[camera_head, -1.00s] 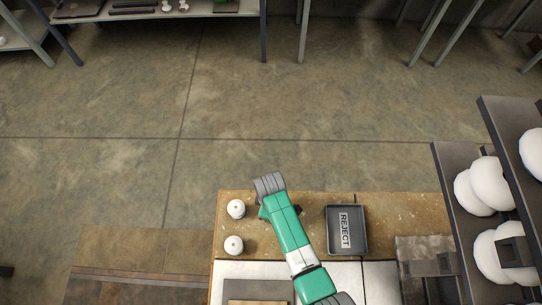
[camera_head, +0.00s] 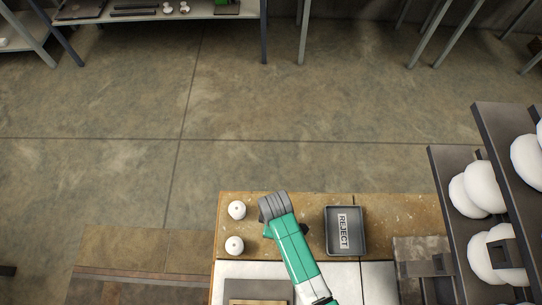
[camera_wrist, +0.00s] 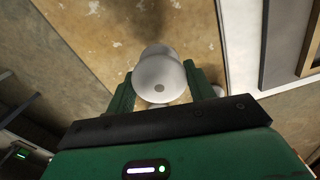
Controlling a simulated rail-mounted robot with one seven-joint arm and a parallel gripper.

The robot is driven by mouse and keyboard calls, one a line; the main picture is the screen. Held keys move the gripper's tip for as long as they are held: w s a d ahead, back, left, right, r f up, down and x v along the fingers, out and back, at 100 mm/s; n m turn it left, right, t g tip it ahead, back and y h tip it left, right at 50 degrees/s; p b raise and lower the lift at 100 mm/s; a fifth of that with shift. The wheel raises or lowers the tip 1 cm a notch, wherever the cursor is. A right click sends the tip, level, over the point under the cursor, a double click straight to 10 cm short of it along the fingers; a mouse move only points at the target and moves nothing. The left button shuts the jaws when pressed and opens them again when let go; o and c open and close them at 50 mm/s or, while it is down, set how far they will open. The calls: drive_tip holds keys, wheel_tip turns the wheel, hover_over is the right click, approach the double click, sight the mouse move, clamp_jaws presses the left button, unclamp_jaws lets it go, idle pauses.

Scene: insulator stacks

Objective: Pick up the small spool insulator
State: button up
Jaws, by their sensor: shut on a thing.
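A white, rounded spool insulator (camera_wrist: 158,76) sits between the green fingers of my gripper (camera_wrist: 160,84) in the wrist view. The fingers are shut on its sides, and its end with a small grey dot faces the camera. In the head view my arm hides the fingers and the held insulator. Two other small white insulators, one farther (camera_head: 236,210) and one nearer (camera_head: 234,246), stand on the brown worktable (camera_head: 228,225) left of my arm.
A dark tray marked REJECT (camera_head: 346,230) lies right of my arm. A dark rack with large white insulators (camera_head: 482,187) stands at the far right. A shelf (camera_head: 215,14) is at the back. The floor between is clear.

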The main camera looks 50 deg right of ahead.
drive_tip(key=s+a, duration=0.4)
drive_tip(key=s, duration=0.1)
drive_tip(key=s+a+r, duration=0.1)
drive_tip(key=s+a, duration=0.1)
drive_tip(key=shift+s+a+p, duration=0.2)
drive_tip(key=shift+s+p, duration=0.1)
drive_tip(key=shift+p, duration=0.05)
